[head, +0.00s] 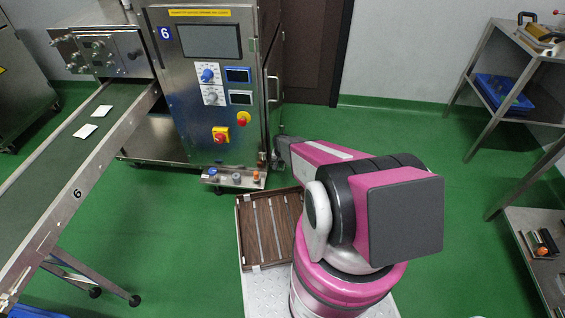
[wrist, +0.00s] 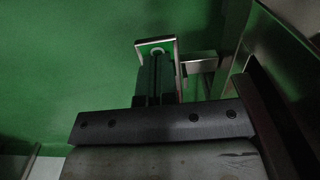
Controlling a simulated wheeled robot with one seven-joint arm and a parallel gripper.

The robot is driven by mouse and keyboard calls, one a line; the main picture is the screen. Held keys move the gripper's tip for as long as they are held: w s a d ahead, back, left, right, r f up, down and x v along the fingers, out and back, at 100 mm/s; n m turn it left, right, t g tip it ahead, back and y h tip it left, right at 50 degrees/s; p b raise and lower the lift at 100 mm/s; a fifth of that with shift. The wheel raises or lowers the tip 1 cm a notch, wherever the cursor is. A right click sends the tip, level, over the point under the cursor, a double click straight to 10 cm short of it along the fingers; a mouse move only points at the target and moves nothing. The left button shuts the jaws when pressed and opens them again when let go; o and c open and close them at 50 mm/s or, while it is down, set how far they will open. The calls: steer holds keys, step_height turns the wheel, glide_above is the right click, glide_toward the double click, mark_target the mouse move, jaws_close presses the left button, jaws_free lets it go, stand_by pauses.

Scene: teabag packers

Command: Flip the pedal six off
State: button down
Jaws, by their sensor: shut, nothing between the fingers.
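Machine six (head: 176,95) is a steel cabinet with a blue "6" label, left of centre in the head view. My gripper is low beside the cabinet's lower right corner there, mostly hidden by my pink arm. In the wrist view my gripper (wrist: 157,88) has its dark fingers together, with nothing seen between them.
A conveyor (head: 50,165) with white teabags is on the left. A low ledge with knobs (head: 234,178) juts from the cabinet's base. A brown slatted tray (head: 240,237) lies beside my arm. Shelving (head: 500,85) stands right. Green floor (head: 400,125) is clear between.

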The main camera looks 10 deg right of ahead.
steer(key=shift+f, duration=0.15)
steer(key=shift+r, duration=3.55)
steer(key=shift+s+r, duration=0.1)
steer(key=shift+r, duration=0.15)
steer(key=s+r+n, duration=0.1)
steer(key=s+r, duration=0.6)
steer(key=r, duration=0.4)
steer(key=s+r+n, duration=0.1)
steer(key=s+r, duration=0.6)
steer(key=r, duration=0.4)
steer(key=s+r+n, duration=0.1)
steer(key=s+r, duration=0.6)
steer(key=r, duration=0.4)
steer(key=shift+r+n, duration=0.15)
steer(key=shift+n, duration=0.15)
steer(key=shift+s, duration=0.1)
